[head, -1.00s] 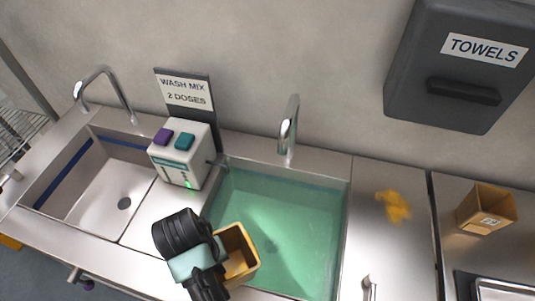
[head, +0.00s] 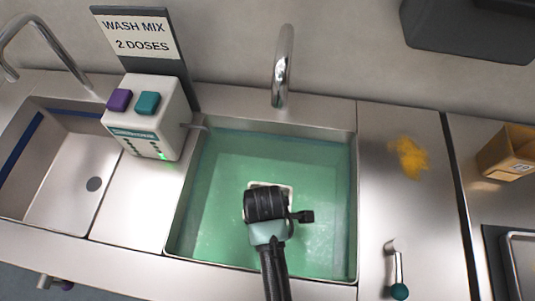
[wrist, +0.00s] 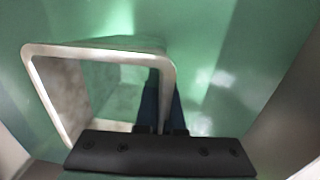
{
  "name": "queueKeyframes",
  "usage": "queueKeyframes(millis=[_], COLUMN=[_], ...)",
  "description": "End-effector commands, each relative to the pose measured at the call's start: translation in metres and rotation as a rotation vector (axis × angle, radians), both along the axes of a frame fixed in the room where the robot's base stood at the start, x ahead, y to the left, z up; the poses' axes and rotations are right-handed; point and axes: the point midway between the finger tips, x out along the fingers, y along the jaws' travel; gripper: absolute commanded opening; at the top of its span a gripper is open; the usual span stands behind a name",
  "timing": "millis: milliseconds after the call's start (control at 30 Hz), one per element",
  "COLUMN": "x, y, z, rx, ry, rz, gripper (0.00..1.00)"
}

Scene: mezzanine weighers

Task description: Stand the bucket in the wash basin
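The bucket (wrist: 95,48) has a square, pale rim in the wrist view; its inside looks grey and green. My gripper (wrist: 165,100) has its dark fingers on either side of the bucket's right wall, one inside and one outside, closed on it. In the head view the bucket (head: 288,188) is mostly hidden behind my gripper (head: 268,195), with only its pale rim showing. It is within the outline of the wash basin (head: 352,215), which holds green liquid. I cannot tell whether the bucket touches the basin floor.
A white dispenser (head: 150,110) with purple and teal buttons stands left of the basin. A tap (head: 282,65) rises behind it. A teal-tipped lever (head: 398,275), a yellow spill (head: 408,157) and a tan box (head: 508,152) are to the right. An empty sink (head: 70,165) is at left.

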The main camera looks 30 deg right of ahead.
Motion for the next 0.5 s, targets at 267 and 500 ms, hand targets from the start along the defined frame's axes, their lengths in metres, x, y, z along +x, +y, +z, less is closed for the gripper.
queueKeyframes(millis=[267, 500], x=[0.001, 0.001], y=[0.0, 0.0], z=[-0.036, -0.067], rx=[-0.001, -0.002], ry=[-0.002, -0.001], rz=[-0.002, -0.003], gripper=[0.0, 0.0])
